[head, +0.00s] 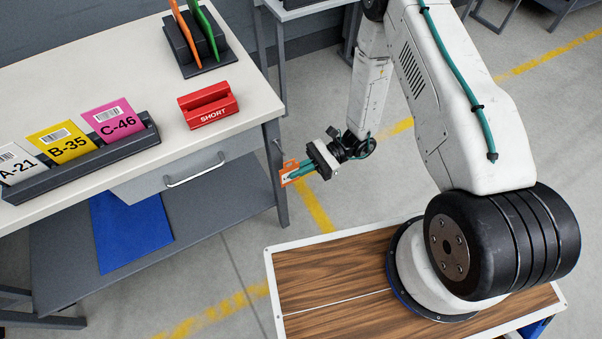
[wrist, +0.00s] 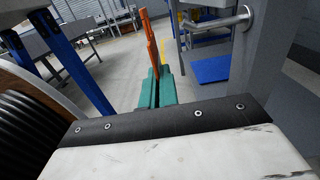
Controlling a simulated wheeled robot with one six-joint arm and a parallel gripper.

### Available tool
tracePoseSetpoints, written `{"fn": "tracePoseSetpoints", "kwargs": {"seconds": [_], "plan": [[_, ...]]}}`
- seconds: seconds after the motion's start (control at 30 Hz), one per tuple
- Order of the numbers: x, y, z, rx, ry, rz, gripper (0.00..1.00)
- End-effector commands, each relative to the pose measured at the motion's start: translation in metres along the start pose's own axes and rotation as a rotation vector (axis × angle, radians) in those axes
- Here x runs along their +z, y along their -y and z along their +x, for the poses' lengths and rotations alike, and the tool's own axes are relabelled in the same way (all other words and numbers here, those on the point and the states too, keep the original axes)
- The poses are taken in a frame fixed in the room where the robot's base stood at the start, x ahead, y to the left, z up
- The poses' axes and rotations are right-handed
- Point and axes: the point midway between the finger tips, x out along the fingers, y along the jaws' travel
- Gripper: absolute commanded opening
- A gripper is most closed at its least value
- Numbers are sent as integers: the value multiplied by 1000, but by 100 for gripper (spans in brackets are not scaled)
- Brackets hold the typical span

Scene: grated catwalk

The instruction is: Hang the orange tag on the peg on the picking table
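The orange tag (head: 290,173) is held out at the tip of my gripper (head: 304,171), beside the table's front right leg. In the wrist view the tag (wrist: 152,48) shows nearly edge-on, rising from between the closed teal fingers (wrist: 155,90). The picking table (head: 222,82) has a pale top. A small metal fitting (head: 277,143) shows at the table's right leg. In the wrist view a metal rod with a round flange (wrist: 217,23) juts from a grey post, right of the tag and apart from it. I cannot tell for certain that this is the peg.
On the table are a red SHORT block (head: 208,104), a rack with orange and green cards (head: 197,42), and a dark holder (head: 85,170) with labelled cards. A drawer handle (head: 195,170) sticks out in front.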

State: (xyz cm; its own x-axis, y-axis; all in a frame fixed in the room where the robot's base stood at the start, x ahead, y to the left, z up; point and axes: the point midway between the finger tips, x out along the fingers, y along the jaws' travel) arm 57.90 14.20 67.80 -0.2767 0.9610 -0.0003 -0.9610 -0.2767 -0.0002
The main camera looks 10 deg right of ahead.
Motion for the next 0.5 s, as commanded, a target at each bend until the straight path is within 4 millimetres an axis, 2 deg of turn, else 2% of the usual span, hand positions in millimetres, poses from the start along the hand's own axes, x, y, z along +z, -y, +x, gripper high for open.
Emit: {"fn": "tracePoseSetpoints", "kwargs": {"seconds": [0.5], "plan": [[-3, 32, 0, 0, 0, -1, 0]]}}
